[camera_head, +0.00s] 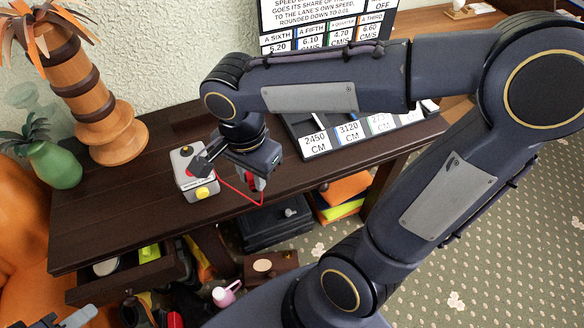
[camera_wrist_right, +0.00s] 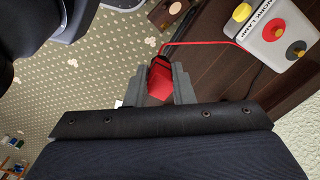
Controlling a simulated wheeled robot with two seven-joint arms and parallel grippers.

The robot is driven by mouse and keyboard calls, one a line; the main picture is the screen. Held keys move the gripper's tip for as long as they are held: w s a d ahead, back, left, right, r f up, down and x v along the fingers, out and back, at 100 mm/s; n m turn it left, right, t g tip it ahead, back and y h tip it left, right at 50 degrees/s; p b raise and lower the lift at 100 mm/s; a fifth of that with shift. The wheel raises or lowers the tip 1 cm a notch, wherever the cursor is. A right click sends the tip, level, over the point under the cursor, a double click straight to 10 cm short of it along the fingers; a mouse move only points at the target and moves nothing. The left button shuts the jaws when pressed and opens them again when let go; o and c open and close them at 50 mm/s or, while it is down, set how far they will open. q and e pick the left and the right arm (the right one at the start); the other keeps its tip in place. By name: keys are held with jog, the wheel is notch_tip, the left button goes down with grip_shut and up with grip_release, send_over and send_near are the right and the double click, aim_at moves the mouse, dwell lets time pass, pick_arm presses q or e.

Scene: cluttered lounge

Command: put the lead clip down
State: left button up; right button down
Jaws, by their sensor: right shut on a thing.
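The lead clip (camera_wrist_right: 160,82) is red with a dark end and sits between the fingers of my right gripper (camera_wrist_right: 160,88). In the head view my right gripper (camera_head: 257,184) is shut on it over the front part of the dark table (camera_head: 110,228); the height above the top is hard to judge. A thin red lead (camera_head: 236,190) runs from the clip towards the grey work lamp box (camera_head: 187,186), left of the gripper. The box also shows in the wrist view (camera_wrist_right: 268,42), with yellow, red and black knobs. Grey fingers of my left gripper (camera_head: 68,318) may show at the lower left.
A wooden palm ornament (camera_head: 95,95) and a green vase (camera_head: 55,165) stand at the table's left. A sign board (camera_head: 320,20) and number cards (camera_head: 348,132) are at the back right. An open drawer (camera_head: 125,278) sticks out below. Bare tabletop lies left of the box.

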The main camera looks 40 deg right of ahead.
jog(key=w+d+f, duration=0.8)
jog(key=w, duration=0.1)
jog(key=shift+d+f+p, duration=0.3)
jog(key=shift+f+p, duration=0.05)
jog(key=shift+w+d+f, duration=0.15)
jog(key=shift+w+f, duration=0.05)
jog(key=shift+f, duration=0.8)
jog(key=shift+w+d+f, duration=0.15)
jog(key=shift+f, duration=0.85)
jog(key=shift+f+b, duration=0.4)
jog(key=shift+b, duration=0.25)
jog(key=c, duration=1.3)
grip_release()
jog(key=shift+o, duration=0.2)
